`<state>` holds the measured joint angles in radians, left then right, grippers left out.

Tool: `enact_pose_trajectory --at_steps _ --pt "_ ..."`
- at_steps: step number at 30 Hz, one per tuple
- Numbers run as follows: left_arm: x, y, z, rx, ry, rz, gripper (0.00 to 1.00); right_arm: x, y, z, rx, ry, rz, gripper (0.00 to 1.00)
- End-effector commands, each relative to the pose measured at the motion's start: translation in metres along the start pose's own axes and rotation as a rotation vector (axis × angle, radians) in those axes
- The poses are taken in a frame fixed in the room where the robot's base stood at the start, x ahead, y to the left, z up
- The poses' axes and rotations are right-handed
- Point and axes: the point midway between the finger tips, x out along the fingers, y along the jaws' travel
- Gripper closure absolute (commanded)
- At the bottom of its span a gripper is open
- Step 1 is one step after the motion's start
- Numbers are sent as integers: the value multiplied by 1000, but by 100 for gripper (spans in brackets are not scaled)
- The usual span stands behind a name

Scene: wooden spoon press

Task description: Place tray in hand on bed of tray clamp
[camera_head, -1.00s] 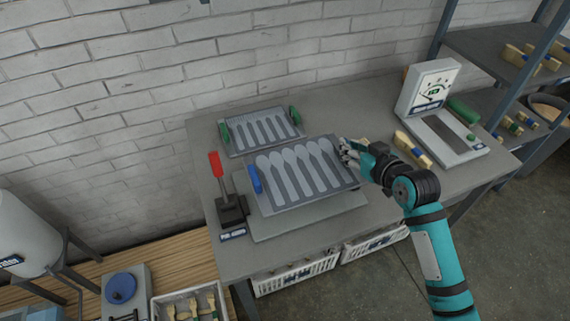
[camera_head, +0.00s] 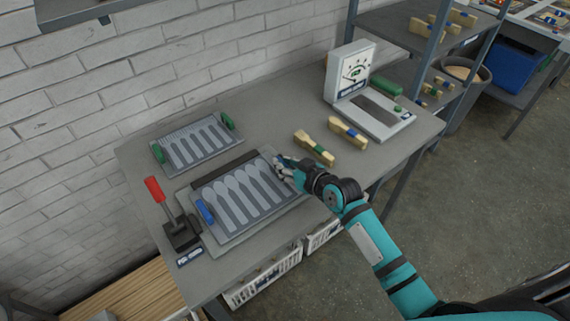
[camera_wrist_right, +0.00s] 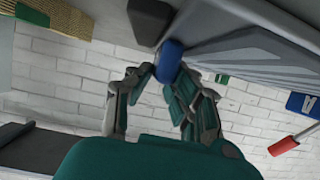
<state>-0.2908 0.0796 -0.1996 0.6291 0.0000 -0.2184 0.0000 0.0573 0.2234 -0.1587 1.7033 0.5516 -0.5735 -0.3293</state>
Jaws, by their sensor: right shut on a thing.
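The grey tray (camera_head: 243,199), with spoon-shaped hollows and a blue handle (camera_head: 205,212) at its left end, lies nearly flat low over the tray clamp's grey bed (camera_head: 218,248). The bed's edge shows along the tray's front. I cannot tell whether tray and bed touch. The clamp's red lever (camera_head: 155,190) stands up from a black block (camera_head: 182,235) at the left. My right gripper (camera_head: 283,172) is at the tray's right end. In the wrist view, my right gripper (camera_wrist_right: 160,80) is shut on the blue handle (camera_wrist_right: 171,60). My left gripper is out of view.
A second tray (camera_head: 193,148) with green handles lies behind the clamp. Two wooden bundles (camera_head: 313,148) (camera_head: 348,132) lie to the right, before a white gauge device (camera_head: 350,75). The table (camera_head: 270,115) is clear between the second tray and the gauge. White baskets (camera_head: 265,280) stand below.

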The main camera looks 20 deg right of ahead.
Motion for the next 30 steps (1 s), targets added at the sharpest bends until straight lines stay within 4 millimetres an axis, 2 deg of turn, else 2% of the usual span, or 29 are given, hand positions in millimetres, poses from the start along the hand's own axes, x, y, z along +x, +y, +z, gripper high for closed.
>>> enact_pose_trajectory --at_steps 2,3,8,16,20,30 --pt "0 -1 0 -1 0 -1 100 0 0 -1 -2 1 0 100" --pt "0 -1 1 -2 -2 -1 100 0 0 1 -3 -2 0 80" --pt "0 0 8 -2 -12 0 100 0 0 1 -3 -2 0 59" --pt "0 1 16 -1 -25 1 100 -1 0 0 -3 -1 0 59" --pt "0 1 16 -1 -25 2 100 -11 0 0 -3 -1 1 59" --pt "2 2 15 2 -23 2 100 -80 0 2 -5 -3 1 59"
